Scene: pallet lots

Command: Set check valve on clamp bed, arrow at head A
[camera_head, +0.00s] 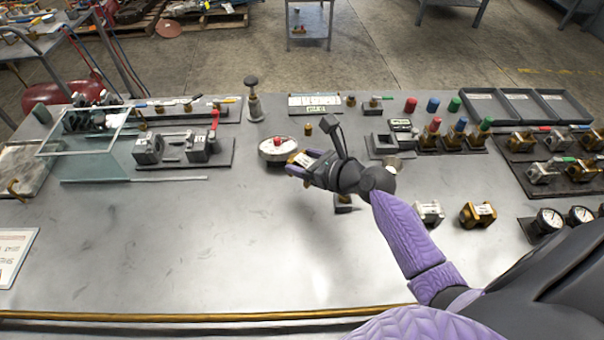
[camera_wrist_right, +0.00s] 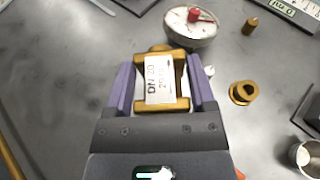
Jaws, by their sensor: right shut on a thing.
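My right gripper (camera_head: 307,165) is shut on a brass check valve (camera_wrist_right: 160,80) with a white label reading DN 20. In the wrist view (camera_wrist_right: 161,90) the purple fingers close on the valve's two sides. The label faces the camera; I cannot make out a flow arrow on it for certain. Head letters are unreadable.
A round dial with a red knob (camera_head: 277,149) stands right by the gripper. A glass-topped guard (camera_head: 85,143) is left of the clamp bed. Other valves (camera_head: 478,214) and gauges (camera_head: 547,222) stand at right.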

